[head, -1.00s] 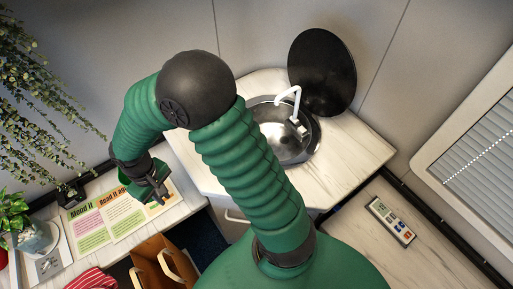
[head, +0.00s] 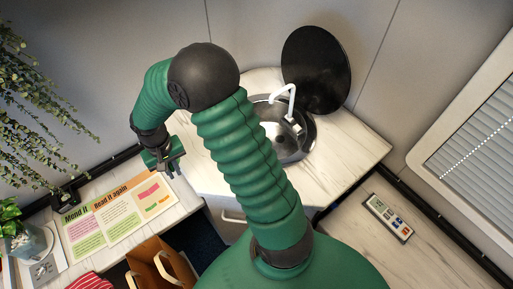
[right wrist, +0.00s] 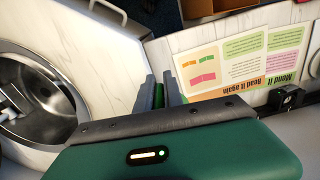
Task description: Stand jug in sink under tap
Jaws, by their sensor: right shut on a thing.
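The round metal sink (head: 303,151) is set in the pale counter, with a white tap (head: 291,98) over it. I see no jug in the sink. My right gripper (head: 173,170) is left of the sink, by the counter's left edge. In the right wrist view my right gripper (right wrist: 161,88) is shut on a narrow green thing (right wrist: 158,97), mostly hidden by the fingers; I cannot tell whether it is part of the jug. The sink (right wrist: 62,108) and tap (right wrist: 14,100) show at the left there. My left gripper is not in view.
A round black lid (head: 316,70) stands behind the sink. A poster (head: 115,215) lies on the left worktop, near a plant (head: 12,225) and a brown paper bag (head: 150,265). A remote-like panel (head: 388,217) lies at the right. The counter around the sink is clear.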

